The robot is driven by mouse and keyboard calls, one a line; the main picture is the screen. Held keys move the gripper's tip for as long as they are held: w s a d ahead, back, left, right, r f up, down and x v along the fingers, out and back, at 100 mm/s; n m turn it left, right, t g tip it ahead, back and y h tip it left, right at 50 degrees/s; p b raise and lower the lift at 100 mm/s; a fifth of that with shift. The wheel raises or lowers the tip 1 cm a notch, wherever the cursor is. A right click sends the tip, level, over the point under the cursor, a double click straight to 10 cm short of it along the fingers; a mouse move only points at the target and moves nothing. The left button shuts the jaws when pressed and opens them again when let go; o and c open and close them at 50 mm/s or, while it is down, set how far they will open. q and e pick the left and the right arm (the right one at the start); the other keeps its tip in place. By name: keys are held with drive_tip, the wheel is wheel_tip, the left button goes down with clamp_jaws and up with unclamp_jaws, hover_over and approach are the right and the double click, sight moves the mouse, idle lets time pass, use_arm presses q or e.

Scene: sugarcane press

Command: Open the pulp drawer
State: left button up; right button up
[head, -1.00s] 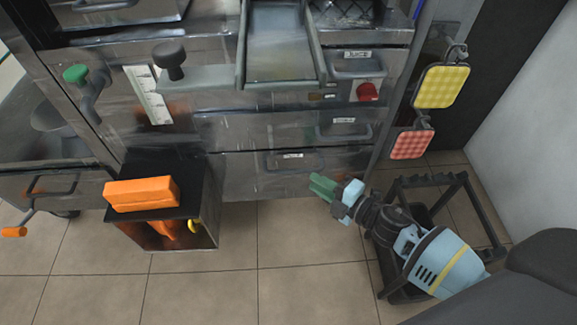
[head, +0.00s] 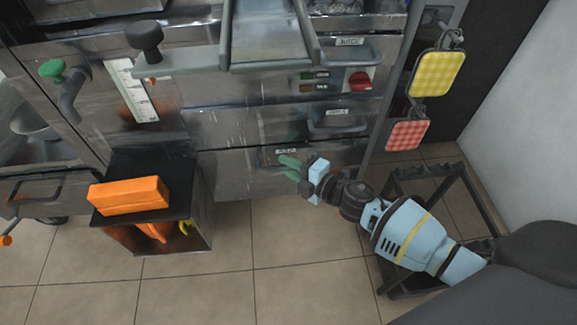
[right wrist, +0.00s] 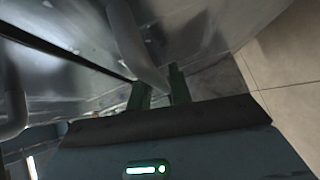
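The lowest drawer (head: 235,180) of the steel press is closed, with a small label above its handle; the label is too small to read, so I cannot tell for certain that it is the pulp drawer. My right gripper (head: 291,167) is at this drawer's handle, its green fingers slightly apart. In the right wrist view, a curved metal handle bar (right wrist: 130,40) reaches down to the open gap between the fingertips (right wrist: 158,90). I cannot tell whether they touch it. My left gripper is not in view.
Another labelled drawer handle (head: 337,120) and a red knob (head: 360,81) sit above. A box with an orange block (head: 130,196) stands left. Tiled floor in front is clear.

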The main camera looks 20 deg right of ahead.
clamp_jaws()
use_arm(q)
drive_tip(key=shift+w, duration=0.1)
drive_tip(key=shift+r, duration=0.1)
use_arm(e)
drive_tip(key=shift+s, duration=0.1)
